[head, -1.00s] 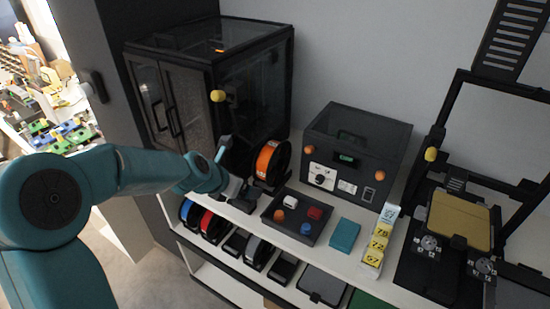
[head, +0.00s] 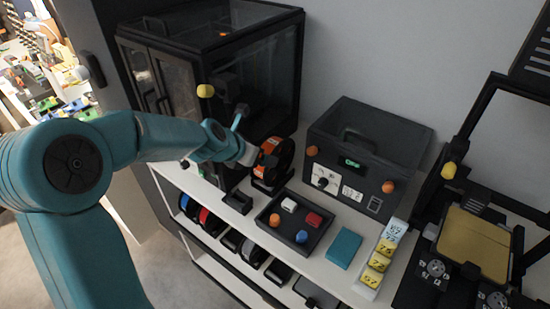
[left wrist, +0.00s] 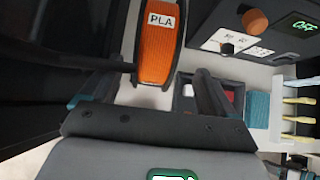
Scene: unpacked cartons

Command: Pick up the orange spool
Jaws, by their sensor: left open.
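The orange spool (head: 268,152) stands upright in a dark holder on the white shelf top, in front of the dark glass-sided cabinet. In the left wrist view the orange spool (left wrist: 157,45) shows a white PLA label and black side flanges. My left gripper (head: 250,152) is at the spool's near left side, and its tips overlap the spool's edge in the head view. In the left wrist view my left gripper (left wrist: 160,85) is open, with the spool's lower end ahead and between the fingers. Contact is not clear. My right gripper is not in view.
A dark tray (head: 268,218) with small coloured pieces lies right of the spool. A dark box with a display (head: 362,165) stands behind it. The cabinet (head: 270,75) is close behind the gripper.

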